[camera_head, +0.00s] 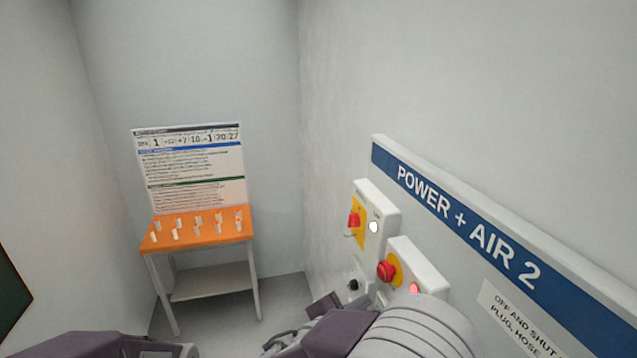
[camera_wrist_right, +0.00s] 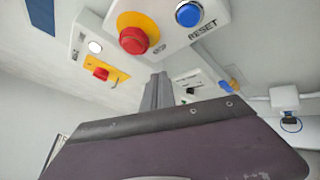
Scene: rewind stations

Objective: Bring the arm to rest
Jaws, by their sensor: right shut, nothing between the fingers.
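My right arm comes in from the bottom right of the head view, in front of the wall panel. My right gripper (camera_head: 322,305) is partly hidden behind its own wrist there. In the right wrist view the fingers (camera_wrist_right: 158,82) are together and empty, pointing toward the control boxes, apparently without holding anything. A dark part of my own body shows at the bottom left of the head view; no left fingers show.
The panel (camera_head: 465,215) has a box with a red switch (camera_head: 354,220) and a box with a red stop button (camera_head: 387,270). A blue reset button (camera_wrist_right: 189,14) shows in the wrist view. An orange-topped table (camera_head: 199,235) stands at the back left below a board (camera_head: 192,165).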

